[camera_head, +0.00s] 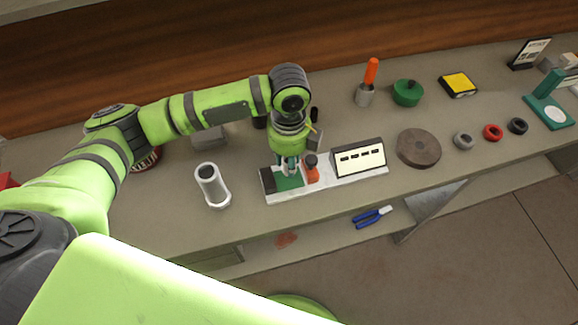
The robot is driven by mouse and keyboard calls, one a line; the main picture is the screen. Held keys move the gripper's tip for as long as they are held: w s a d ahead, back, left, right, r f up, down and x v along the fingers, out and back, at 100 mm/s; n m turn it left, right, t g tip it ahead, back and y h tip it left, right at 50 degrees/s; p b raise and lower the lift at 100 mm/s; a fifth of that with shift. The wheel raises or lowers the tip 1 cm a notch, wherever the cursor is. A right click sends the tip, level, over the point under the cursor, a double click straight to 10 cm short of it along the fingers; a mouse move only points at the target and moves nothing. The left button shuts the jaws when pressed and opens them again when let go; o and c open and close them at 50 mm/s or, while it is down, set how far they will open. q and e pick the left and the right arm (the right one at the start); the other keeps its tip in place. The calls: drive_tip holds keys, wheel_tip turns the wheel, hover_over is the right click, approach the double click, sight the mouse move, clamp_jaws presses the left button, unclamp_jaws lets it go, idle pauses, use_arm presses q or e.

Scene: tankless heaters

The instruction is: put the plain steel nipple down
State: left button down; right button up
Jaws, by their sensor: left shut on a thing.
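My left gripper (290,165) points down over the left part of a long white tray (324,181), above its green pad (288,183). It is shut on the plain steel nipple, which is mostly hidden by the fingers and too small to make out. I cannot tell whether the nipple touches the pad. An orange-red piece with a dark top (311,170) stands on the tray just right of the fingers. My right gripper is not in view.
A pale grey pipe piece (212,184) stands left of the tray. A white display panel (359,158) is on the tray's right part. A brown disc (418,148), several rings and a green round part (407,93) lie further right. Blue-handled pliers (371,216) lie below.

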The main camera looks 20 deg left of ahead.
use_arm(q)
wheel_tip(320, 180, down, 3)
drive_tip(key=shift+f+p, duration=0.2)
drive_tip(key=shift+p, duration=0.15)
drive_tip(key=shift+f, duration=0.15)
drive_tip(key=shift+f, duration=0.15)
drive_tip(key=c, duration=1.2)
unclamp_jaws()
wheel_tip(320, 180, up, 12)
drive_tip(key=shift+r+b, duration=0.2)
drive_tip(key=shift+b, duration=1.05)
